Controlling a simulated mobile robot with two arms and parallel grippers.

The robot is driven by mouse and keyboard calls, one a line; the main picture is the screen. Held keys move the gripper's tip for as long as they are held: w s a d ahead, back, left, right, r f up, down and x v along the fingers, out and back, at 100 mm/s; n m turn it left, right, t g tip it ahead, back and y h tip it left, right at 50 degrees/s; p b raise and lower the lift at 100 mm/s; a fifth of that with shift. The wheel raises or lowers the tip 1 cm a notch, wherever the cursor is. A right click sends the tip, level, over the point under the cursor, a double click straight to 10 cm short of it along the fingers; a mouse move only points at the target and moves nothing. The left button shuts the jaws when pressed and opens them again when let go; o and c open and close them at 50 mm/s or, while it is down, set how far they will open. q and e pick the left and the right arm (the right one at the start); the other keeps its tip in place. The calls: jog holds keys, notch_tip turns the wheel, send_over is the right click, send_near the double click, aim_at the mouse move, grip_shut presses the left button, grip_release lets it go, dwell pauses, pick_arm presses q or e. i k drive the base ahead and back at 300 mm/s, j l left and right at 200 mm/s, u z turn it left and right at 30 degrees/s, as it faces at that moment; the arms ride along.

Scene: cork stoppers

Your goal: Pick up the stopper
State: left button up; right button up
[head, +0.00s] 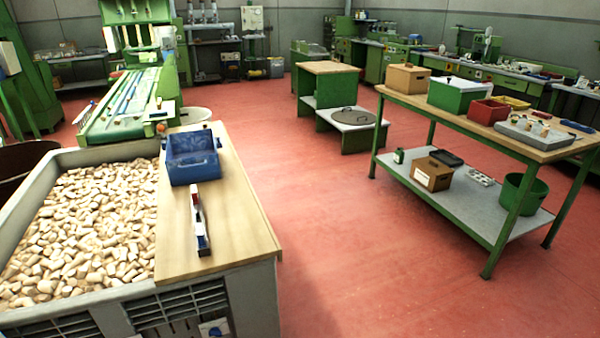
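Many pale tan cork stoppers (85,225) lie in a loose heap in a large grey crate (75,318) at the left. I cannot single out one stopper in the heap. The blue bin (192,168) stands on a wooden board (235,225) across the right part of the crate; its contents are too dark to tell. Neither of my grippers shows in the head view.
A narrow tool-like object (199,222) lies on the board. A green-framed table (455,105) with boxes and a grey tray (530,137) of small items stands at the right. Red floor (330,230) between is clear. A green machine (130,100) stands behind the crate.

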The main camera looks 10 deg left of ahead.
aim_at(96, 276)
jog(key=u, duration=1.05)
